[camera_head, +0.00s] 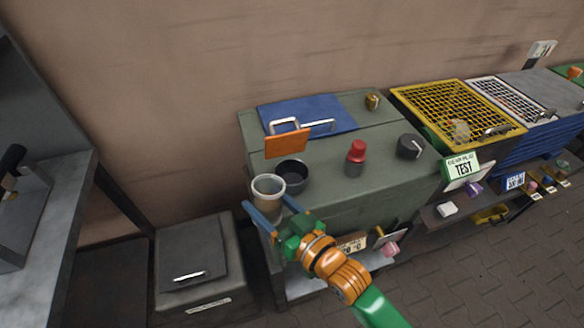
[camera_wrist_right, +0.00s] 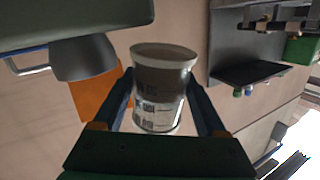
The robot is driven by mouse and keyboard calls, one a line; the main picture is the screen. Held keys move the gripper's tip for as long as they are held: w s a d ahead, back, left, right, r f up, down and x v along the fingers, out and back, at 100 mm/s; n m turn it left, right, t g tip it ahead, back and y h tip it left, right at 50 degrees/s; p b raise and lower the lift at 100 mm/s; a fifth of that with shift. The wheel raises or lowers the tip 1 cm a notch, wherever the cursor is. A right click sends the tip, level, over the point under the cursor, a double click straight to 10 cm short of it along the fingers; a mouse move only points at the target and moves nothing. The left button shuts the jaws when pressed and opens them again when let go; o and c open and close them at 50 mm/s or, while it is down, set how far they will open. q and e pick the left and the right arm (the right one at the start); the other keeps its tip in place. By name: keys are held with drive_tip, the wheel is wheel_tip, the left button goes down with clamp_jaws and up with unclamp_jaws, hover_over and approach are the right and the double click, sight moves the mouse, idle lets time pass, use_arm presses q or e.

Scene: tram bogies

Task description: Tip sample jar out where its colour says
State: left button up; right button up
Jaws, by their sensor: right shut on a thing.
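My right gripper (camera_head: 268,207) is shut on the sample jar (camera_head: 267,186), a round greyish jar with a pale rim. It holds the jar by its sides at the front left edge of the green-grey cabinet (camera_head: 330,195). In the right wrist view the jar (camera_wrist_right: 163,75) sits between the two blue fingers (camera_wrist_right: 162,105), its rim beyond them and a printed label on its lower part. In the head view the jar looks roughly upright, mouth up. I cannot clearly tell the colour of its contents. My left gripper is not in view.
A dark round cup (camera_head: 292,174) and an orange plate (camera_head: 287,143) stand just behind the jar. A red knob (camera_head: 357,150) and a black dial (camera_head: 410,147) are further right. A grey lidded box (camera_head: 190,262) stands at the left, a yellow mesh basket (camera_head: 455,105) at the right.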

sight(271, 180)
drive_tip(key=shift+w+r+m+g+p, duration=0.2)
drive_tip(key=shift+w+m+g+p, duration=0.15)
drive_tip(key=shift+w+m, duration=0.25)
drive_tip(key=r+p, duration=0.2)
drive_tip(key=r+m+p, duration=0.1)
drive_tip(key=shift+w+d+r, duration=0.15)
drive_tip(key=shift+d+r, duration=0.05)
drive_tip(key=shift+d, duration=0.15)
drive_tip(key=shift+w+d+f+m+g, duration=0.15)
drive_tip(key=shift+w+m+g, duration=0.1)
drive_tip(key=shift+m+g, duration=0.25)
drive_tip(key=shift+w+m+g, duration=0.25)
drive_tip(key=shift+w+m, duration=0.25)
drive_tip(key=shift+d, duration=0.1)
drive_tip(key=shift+s, duration=0.25)
drive_tip(key=shift+w+m+g, duration=0.25)
drive_tip(key=shift+m+g, duration=0.05)
drive_tip(key=shift+s, duration=0.15)
drive_tip(key=shift+m, duration=0.4)
